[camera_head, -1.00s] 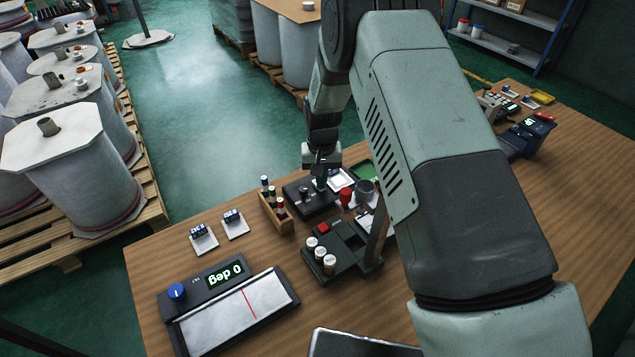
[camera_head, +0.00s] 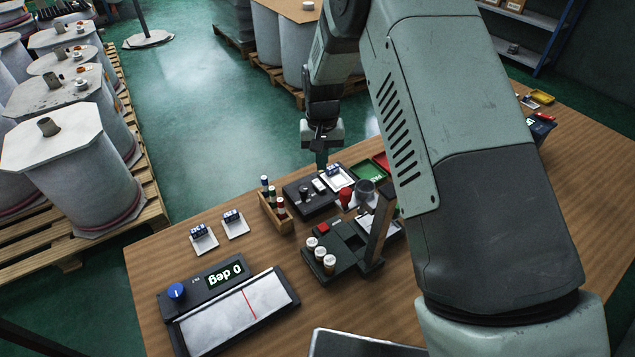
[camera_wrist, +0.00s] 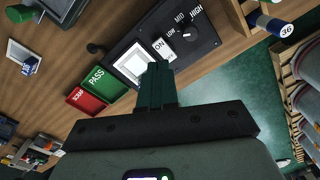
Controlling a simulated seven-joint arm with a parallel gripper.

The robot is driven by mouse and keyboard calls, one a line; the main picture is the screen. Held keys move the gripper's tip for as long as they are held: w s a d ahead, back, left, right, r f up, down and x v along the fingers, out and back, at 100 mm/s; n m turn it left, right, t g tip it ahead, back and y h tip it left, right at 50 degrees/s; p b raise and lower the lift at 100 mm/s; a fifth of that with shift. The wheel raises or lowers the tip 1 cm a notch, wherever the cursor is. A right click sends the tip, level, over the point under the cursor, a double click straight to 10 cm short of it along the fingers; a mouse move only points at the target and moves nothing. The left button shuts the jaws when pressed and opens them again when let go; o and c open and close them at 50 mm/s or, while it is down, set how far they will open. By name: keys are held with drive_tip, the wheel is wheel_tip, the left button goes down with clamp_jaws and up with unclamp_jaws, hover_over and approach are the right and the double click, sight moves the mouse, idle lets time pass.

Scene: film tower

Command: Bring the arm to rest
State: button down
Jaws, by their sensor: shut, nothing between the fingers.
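My gripper (camera_head: 322,160) is shut and empty in the head view, with its fingers pointing down above the far edge of the wooden table. In the wrist view the closed dark-green fingers (camera_wrist: 156,84) reach toward a black control box (camera_wrist: 165,42) with an ON switch and a LOW, MID, HIGH knob. The box also shows in the head view (camera_head: 297,203), just below my gripper. My fingers appear apart from it. A white-framed pad (camera_wrist: 131,64) beside the switch is partly hidden by the fingertips.
Green PASS (camera_wrist: 97,80) and red SCRAP (camera_wrist: 87,99) trays lie beside the box. A wooden rack of cylinders (camera_head: 276,212), a black holder with white-capped vials (camera_head: 335,250) and a "0 deg" device (camera_head: 228,300) stand on the table (camera_head: 150,262). Open floor lies beyond.

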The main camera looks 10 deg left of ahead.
idle(0.3)
drive_tip(key=s+d+r+t, duration=0.1)
drive_tip(key=s+d+r, duration=0.25)
drive_tip(key=r, duration=0.55)
drive_tip(key=s+d+r+m+t, duration=0.1)
drive_tip(key=s+d+r, duration=0.1)
drive_tip(key=d+r, duration=0.45)
drive_tip(key=s+d+r+t, duration=0.1)
drive_tip(key=s+d+r, duration=0.2)
drive_tip(key=r, duration=0.7)
drive_tip(key=s+d+r+t, duration=0.1)
drive_tip(key=s+d+r, duration=0.1)
drive_tip(key=s, duration=0.5)
drive_tip(key=s+d+r+m, duration=0.1)
drive_tip(key=s+d+r, duration=0.1)
drive_tip(key=s+d, duration=0.2)
drive_tip(key=s+d+r+t, duration=0.1)
drive_tip(key=s+d+r, duration=0.2)
drive_tip(key=s, duration=0.7)
drive_tip(key=shift+s+d+m+t, duration=0.25)
drive_tip(key=shift+d+m+t, duration=0.05)
drive_tip(key=shift+r, duration=0.1)
